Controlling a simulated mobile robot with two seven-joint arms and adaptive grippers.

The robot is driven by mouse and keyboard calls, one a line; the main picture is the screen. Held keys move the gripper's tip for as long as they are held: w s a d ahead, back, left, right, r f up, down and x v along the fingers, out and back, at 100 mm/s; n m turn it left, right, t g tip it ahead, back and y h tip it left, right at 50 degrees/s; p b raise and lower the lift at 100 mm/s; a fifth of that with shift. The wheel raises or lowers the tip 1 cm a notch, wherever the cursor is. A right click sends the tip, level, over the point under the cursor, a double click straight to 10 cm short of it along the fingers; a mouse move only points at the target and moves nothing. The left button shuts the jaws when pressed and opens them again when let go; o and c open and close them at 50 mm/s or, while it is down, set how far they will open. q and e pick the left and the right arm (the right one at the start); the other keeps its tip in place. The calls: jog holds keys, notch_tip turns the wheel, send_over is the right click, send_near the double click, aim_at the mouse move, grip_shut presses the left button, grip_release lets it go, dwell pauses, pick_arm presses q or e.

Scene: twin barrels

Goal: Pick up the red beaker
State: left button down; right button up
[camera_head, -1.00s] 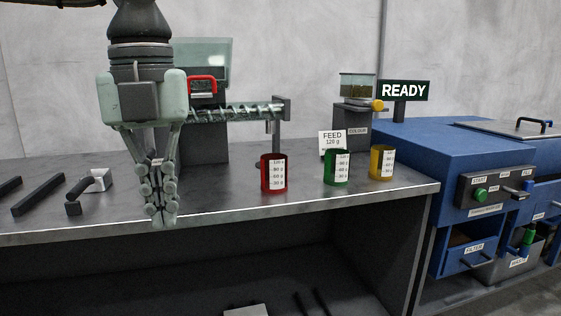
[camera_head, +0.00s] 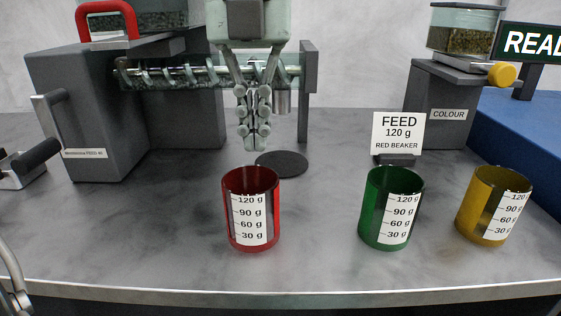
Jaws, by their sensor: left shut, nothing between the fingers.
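The red beaker (camera_head: 233,238) stands upright on the grey bench, left of the other two beakers. It has a white scale label with marks from 30 g to 120 g. My left gripper (camera_head: 254,145) points down above and just behind the red beaker, apart from it. Its fingers are shut with nothing between them. The part of my right side that might show at the lower left edge is too cut off to identify, and my right gripper is not seen.
A green beaker (camera_head: 373,225) and a yellow beaker (camera_head: 472,215) stand to the right. A sign (camera_head: 398,133) reads "FEED 120 g RED BEAKER". Behind are a grey screw feeder (camera_head: 80,110) with a dark round pad (camera_head: 282,164), and a colour dispenser (camera_head: 440,100). The front bench strip is clear.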

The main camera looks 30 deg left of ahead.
pick_arm(q)
notch_tip(320, 180, down, 10)
jog(key=shift+s+r, duration=0.1)
jog(key=shift+s, duration=0.05)
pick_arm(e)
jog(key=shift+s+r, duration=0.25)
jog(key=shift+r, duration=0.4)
